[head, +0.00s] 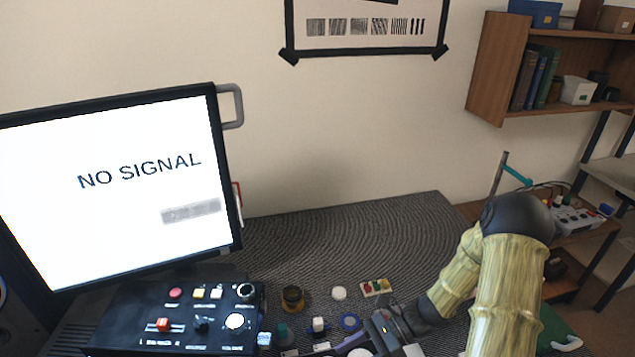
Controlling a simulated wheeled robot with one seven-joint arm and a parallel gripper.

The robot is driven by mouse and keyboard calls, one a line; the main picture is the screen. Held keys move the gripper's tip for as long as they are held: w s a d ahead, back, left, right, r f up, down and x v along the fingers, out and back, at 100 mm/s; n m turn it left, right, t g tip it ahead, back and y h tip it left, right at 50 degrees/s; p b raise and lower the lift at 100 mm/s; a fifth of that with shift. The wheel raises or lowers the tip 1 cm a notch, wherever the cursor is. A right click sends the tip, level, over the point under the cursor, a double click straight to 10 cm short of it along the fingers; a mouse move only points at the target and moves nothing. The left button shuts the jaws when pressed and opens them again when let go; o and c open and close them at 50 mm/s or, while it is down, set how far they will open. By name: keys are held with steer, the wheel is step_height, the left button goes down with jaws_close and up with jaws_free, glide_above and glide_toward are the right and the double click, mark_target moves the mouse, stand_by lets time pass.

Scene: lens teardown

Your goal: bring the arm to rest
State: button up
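My arm (505,275) comes in from the lower right and bends down over the dark ribbed bench mat (350,225). My gripper (385,335) is at the bottom edge of the head view, low over the small parts on the mat. Its fingers are not clear, and I cannot tell whether it is open or holds anything.
A monitor reading NO SIGNAL (130,190) and a black control box (185,320) stand at left. A small tray with coloured pieces (376,287) lies just behind my gripper. A wooden shelf (500,70) hangs at upper right. The mat's back part is clear.

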steer(key=s+d+r+n+t+h, duration=0.1)
steer(key=d+r+n+t+h, duration=0.2)
steer(key=r+n+h, duration=0.3)
steer(key=s+d+r+n+t+h, duration=0.1)
steer(key=d+r+n+t+h, duration=0.3)
steer(key=n, duration=0.8)
step_height(320, 180, up, 3)
steer(key=h, duration=0.2)
steer(key=shift+s+d+f+h, duration=0.2)
steer(key=shift+s+d+h, duration=0.1)
steer(key=shift+s+h, duration=0.1)
stand_by(0.6)
